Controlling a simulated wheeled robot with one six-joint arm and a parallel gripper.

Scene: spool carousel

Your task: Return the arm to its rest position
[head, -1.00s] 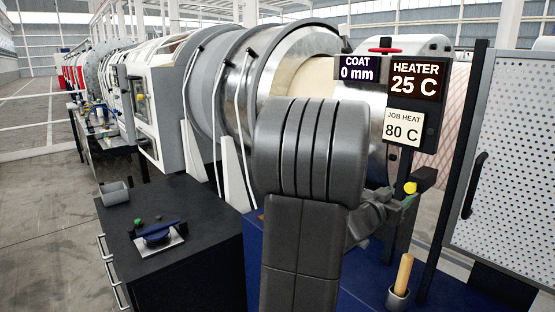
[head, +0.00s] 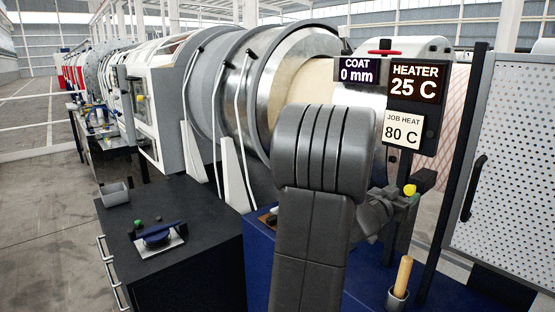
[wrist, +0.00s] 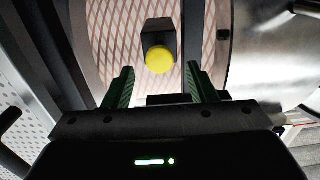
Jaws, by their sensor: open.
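My gripper (wrist: 160,88) is open in the wrist view, its two green fingers apart with nothing held between them. A yellow knob (wrist: 159,59) on a dark block shows beyond and between the fingertips; I cannot tell whether they touch it. In the head view the yellow knob (head: 410,190) sits below the heater panel (head: 415,85), which reads 25 C with a job heat label of 80 C. My arm stands bent in the middle of the head view and hides part of the machine; the fingertips are hard to make out there.
A dark cabinet (head: 200,215) with a blue-handled device (head: 158,233) and a grey bin (head: 114,194) stands at left. A cup with a wooden handle (head: 402,275) stands at lower right. A perforated panel (head: 510,150) is at right. The large drum (head: 300,75) lies behind my arm.

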